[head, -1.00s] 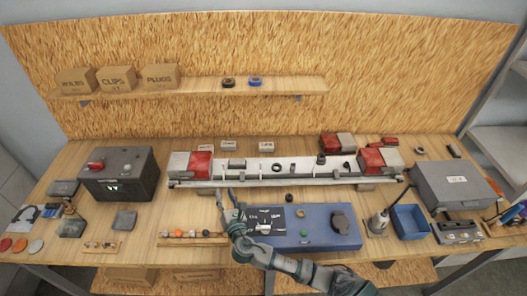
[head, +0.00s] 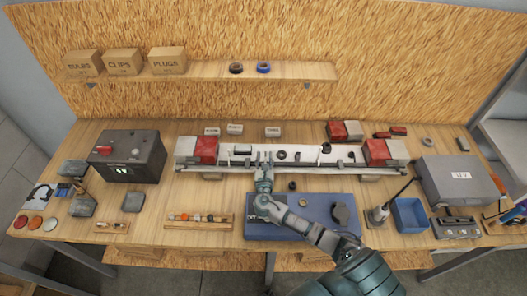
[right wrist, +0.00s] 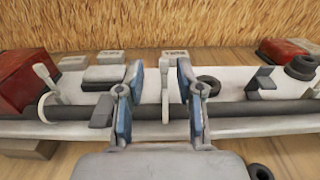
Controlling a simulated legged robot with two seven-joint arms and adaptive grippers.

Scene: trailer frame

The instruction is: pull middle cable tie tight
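The middle cable tie (right wrist: 165,92) is a pale upright strip at the dark cable (right wrist: 243,109), which runs along the white trailer frame (right wrist: 68,129). My right gripper (right wrist: 161,80) is open, with one blue-padded finger on each side of the tie's tail. I see gaps between tail and fingers. In the head view my right gripper (head: 264,160) is at the front of the frame (head: 312,158), left of its centre, and hides most of the tie. Another pale tie (right wrist: 44,82) loops around the cable further left, its tail tilted. My left gripper is not in view.
A black ring (right wrist: 208,84) and a dark bracket (right wrist: 262,80) sit right of the gripper on the frame. Red-and-grey lamps (head: 205,150) stand at its ends. A blue case (head: 318,226) lies below my right arm. A dark box (head: 128,157) stands at left.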

